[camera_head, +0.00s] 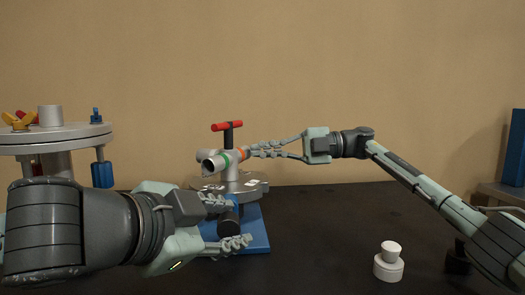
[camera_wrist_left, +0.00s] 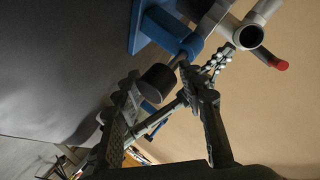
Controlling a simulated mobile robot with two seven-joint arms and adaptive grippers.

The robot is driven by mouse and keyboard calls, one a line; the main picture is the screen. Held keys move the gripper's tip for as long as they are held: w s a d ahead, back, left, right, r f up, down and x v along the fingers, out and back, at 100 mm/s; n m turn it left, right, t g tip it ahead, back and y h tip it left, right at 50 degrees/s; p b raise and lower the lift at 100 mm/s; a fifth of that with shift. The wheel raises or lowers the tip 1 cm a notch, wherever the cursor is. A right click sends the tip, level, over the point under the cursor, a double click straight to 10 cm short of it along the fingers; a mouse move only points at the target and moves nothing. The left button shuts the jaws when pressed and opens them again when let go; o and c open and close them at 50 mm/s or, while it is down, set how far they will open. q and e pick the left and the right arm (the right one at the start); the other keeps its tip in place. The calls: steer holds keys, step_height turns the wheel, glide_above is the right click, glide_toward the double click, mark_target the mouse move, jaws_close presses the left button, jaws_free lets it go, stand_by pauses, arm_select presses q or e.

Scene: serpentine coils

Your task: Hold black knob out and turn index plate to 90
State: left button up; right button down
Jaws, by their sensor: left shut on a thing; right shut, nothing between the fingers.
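The black knob (camera_head: 229,222) is at the front of the blue base (camera_head: 256,238). My left gripper (camera_head: 226,222) is shut on the knob, with one finger on each side. In the left wrist view, the knob (camera_wrist_left: 158,82) sits between the fingers, and a short bare grey shaft (camera_wrist_left: 180,60) runs from it to a blue block. The grey index plate (camera_head: 250,187) lies above the base, with small pale marks whose figures are too small to read. Silver tubes with green and orange rings rise from it. My right gripper (camera_head: 254,151) is shut and empty, its fingertips beside the orange-ringed tube (camera_head: 245,152).
A red T-handle (camera_head: 228,126) on a black post stands above the tubes. A round grey fixture (camera_head: 70,133) with blue and yellow parts stands at the left. A white knobbed piece (camera_head: 388,268) is at the front right. The dark table (camera_head: 320,225) is clear between.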

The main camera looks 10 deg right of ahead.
arm_select(q)
steer(key=shift+s+d+f, duration=0.3)
steer(key=shift+f, duration=0.15)
arm_select(e)
steer(key=s+d, duration=0.1)
steer(key=d, duration=1)
steer(key=shift+d+r, duration=0.4)
steer(key=shift+r, duration=0.05)
arm_select(q)
steer(key=o, duration=0.8)
steer(key=shift+o, duration=1.3)
steer(key=shift+d+g, duration=0.1)
steer(key=shift+g, duration=0.2)
steer(key=shift+o, duration=0.4)
steer(key=shift+w+r, duration=0.1)
steer(key=shift+w, duration=0.05)
steer(key=shift+c, duration=1.4)
steer(key=shift+w+a+r, duration=0.1)
steer(key=shift+a, duration=0.1)
